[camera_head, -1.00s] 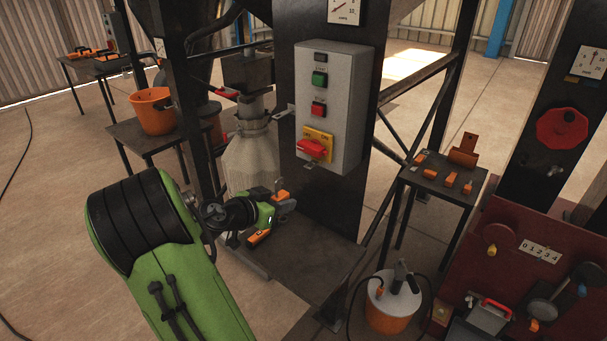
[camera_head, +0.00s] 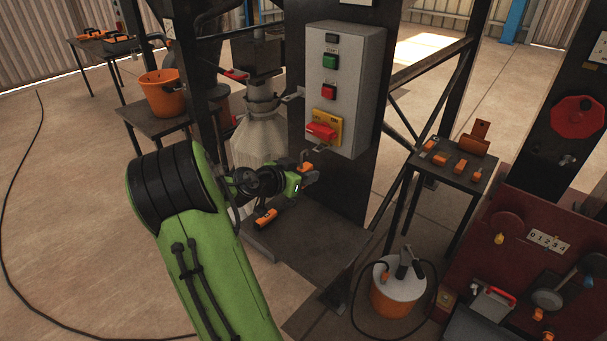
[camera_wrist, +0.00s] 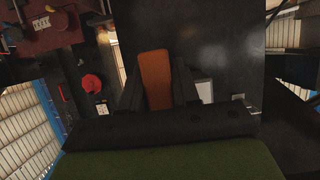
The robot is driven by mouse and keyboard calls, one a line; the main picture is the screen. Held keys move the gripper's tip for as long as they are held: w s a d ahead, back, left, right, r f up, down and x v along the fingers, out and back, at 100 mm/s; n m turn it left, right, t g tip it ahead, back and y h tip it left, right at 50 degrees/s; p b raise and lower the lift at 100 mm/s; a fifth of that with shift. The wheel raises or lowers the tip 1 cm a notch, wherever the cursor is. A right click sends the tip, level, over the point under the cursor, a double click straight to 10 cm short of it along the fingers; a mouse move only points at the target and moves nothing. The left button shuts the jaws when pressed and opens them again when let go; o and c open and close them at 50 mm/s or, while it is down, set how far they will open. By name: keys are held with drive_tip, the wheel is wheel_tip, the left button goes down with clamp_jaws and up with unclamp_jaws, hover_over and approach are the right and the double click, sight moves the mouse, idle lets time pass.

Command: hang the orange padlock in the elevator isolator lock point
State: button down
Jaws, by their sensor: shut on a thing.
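My gripper (camera_head: 309,174) is shut on the orange padlock (camera_head: 307,166) and holds it above the dark bench. Its shackle points up. In the wrist view the orange padlock body (camera_wrist: 155,78) sits between the two dark fingers; its shackle cannot be made out there. The isolator (camera_head: 322,130), a red handle on a yellow plate, is low on the front of the grey control box (camera_head: 343,95). A small metal tab (camera_head: 325,148) shows just below it; whether this has the lock hole is too small to tell. The padlock is below and left of the isolator, apart from it.
An orange and black object (camera_head: 265,220) lies on the dark bench (camera_head: 300,243) below my gripper. A small table (camera_head: 450,175) with orange items stands at right. A white-topped orange bucket (camera_head: 395,290) stands on the floor. A bracket (camera_head: 293,95) juts left of the box.

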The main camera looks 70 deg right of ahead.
idle(0.5)
drive_tip(key=shift+s+d, duration=0.3)
drive_tip(key=shift+d, duration=0.4)
drive_tip(key=shift+s+d, duration=0.3)
drive_tip(key=shift+d, duration=0.4)
drive_tip(key=shift+s+d, duration=0.25)
drive_tip(key=shift+d, duration=0.45)
drive_tip(key=shift+f, duration=0.1)
drive_tip(key=shift+f, duration=0.55)
idle(0.5)
